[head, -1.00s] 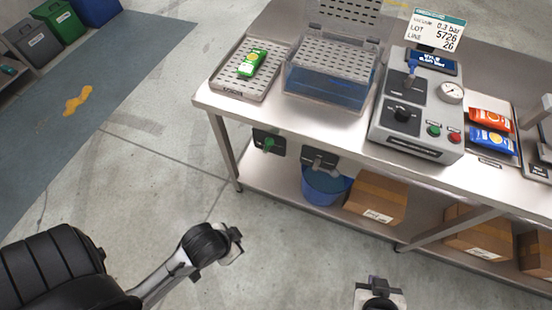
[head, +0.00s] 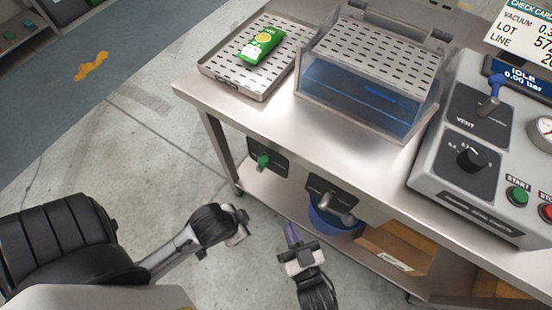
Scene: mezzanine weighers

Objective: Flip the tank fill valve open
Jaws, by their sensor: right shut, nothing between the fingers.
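The tank (head: 365,88) is a clear box of blue water on the steel table, with a perforated grey plate in its top. Under the table's front edge hang two dark valve plates. The left one has a green handle (head: 263,161); the right one has a grey metal lever (head: 338,211). I cannot read a label on either, so I cannot tell which is the fill valve. My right gripper (head: 293,241) is shut and empty, low in front of the table, below both valves and apart from them. My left gripper (head: 238,229) is left of it, touching nothing; its fingers are unclear.
A perforated tray (head: 228,68) with a green packet (head: 261,46) stands left of the tank. A grey control box (head: 465,180) is at right, its display reading IDLE. A blue bucket (head: 325,222) and a cardboard box (head: 395,248) sit on the lower shelf.

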